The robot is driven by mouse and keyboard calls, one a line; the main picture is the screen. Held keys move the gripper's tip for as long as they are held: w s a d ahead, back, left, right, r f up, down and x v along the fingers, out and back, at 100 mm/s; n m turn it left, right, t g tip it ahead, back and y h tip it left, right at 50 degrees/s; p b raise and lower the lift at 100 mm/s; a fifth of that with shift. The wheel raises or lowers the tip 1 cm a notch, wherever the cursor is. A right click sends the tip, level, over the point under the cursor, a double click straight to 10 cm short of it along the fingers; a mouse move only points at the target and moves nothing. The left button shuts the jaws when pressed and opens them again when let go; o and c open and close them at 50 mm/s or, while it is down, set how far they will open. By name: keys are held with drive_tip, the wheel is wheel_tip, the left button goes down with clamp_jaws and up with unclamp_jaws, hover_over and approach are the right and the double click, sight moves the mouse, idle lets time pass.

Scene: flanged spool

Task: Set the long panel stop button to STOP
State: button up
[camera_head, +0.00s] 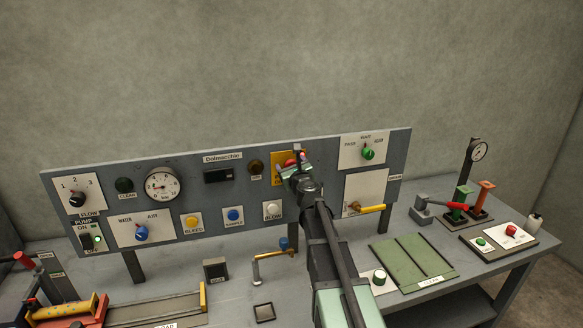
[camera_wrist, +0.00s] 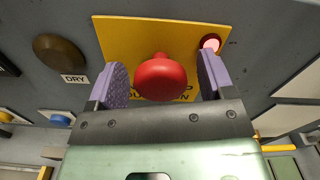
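The long panel (camera_head: 215,194) stands upright along the back of the bench. Its red mushroom stop button (camera_wrist: 160,78) is on a yellow plate (camera_wrist: 125,45), whose lettering is partly covered. In the head view, the button (camera_head: 289,162) is partly hidden by my gripper (camera_head: 293,165). In the wrist view, my gripper (camera_wrist: 163,80) is open, with one purple finger on each side of the button. The left finger looks close to the button's edge, and a gap shows on the right. I cannot tell whether either finger touches it. A small lamp (camera_wrist: 210,44) glows pinkish beside the button.
A dark DRY button (camera_wrist: 60,58) is to the left of the yellow plate. A green selector knob (camera_head: 368,154) and a yellow-handled lever (camera_head: 370,209) are to the right. A separate box with red and green buttons (camera_head: 497,241) sits on the bench at right.

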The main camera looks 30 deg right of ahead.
drive_tip(key=shift+s, duration=0.15)
drive_tip(key=s+a, duration=0.1)
drive_tip(key=s, duration=0.9)
drive_tip(key=shift+s+a, duration=0.25)
drive_tip(key=shift+a, duration=0.1)
